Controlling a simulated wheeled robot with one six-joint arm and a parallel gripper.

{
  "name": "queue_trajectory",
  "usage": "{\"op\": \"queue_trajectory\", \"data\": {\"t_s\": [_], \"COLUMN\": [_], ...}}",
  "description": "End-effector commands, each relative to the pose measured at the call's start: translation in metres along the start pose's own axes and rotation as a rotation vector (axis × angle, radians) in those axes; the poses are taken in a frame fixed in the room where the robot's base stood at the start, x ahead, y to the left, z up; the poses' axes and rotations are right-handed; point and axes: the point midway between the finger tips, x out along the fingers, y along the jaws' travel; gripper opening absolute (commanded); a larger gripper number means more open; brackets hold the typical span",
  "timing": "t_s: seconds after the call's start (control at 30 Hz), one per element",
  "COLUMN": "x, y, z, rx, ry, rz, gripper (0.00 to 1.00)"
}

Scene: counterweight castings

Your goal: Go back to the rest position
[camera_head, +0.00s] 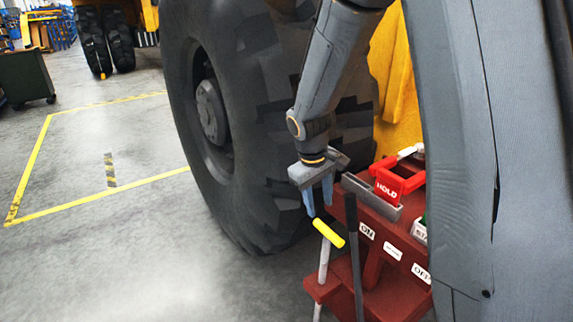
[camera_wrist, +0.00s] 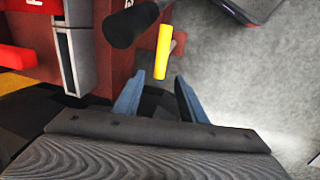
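My gripper (camera_head: 318,196) hangs pointing down in the head view, beside a red stand (camera_head: 385,290) and in front of a large black tyre (camera_head: 235,110). Its two blue fingers are apart, with nothing between them. In the wrist view my gripper (camera_wrist: 158,92) also shows its fingers spread and empty. A yellow-topped handle (camera_head: 328,233) stands just below the fingertips in the head view. In the wrist view the yellow handle (camera_wrist: 163,52) lies ahead of the fingers, apart from them.
A black-gripped bar (camera_head: 354,255) stands next to the yellow handle; its black end (camera_wrist: 130,22) is close in the wrist view. A red HOLD piece (camera_head: 396,184) and a grey tray (camera_head: 371,198) are on the stand.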

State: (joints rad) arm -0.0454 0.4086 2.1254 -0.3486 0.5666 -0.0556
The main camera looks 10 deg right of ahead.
Motion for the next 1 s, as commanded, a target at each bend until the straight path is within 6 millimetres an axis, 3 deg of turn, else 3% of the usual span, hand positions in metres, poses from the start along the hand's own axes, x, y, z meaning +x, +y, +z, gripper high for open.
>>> {"op": "queue_trajectory", "data": {"t_s": [0.17, 0.4, 0.6, 0.77, 1.0], "x": [-0.027, -0.096, -0.132, -0.139, -0.138], "y": [-0.008, -0.042, -0.070, -0.079, -0.080], "z": [0.026, 0.113, 0.171, 0.187, 0.187], "rx": [0.052, 0.233, 0.358, 0.398, 0.400], "ry": [-0.002, -0.019, -0.033, -0.039, -0.040], "rz": [-0.025, -0.114, -0.178, -0.197, -0.199], "gripper": [0.38, 0.38, 0.38, 0.38, 0.38]}}
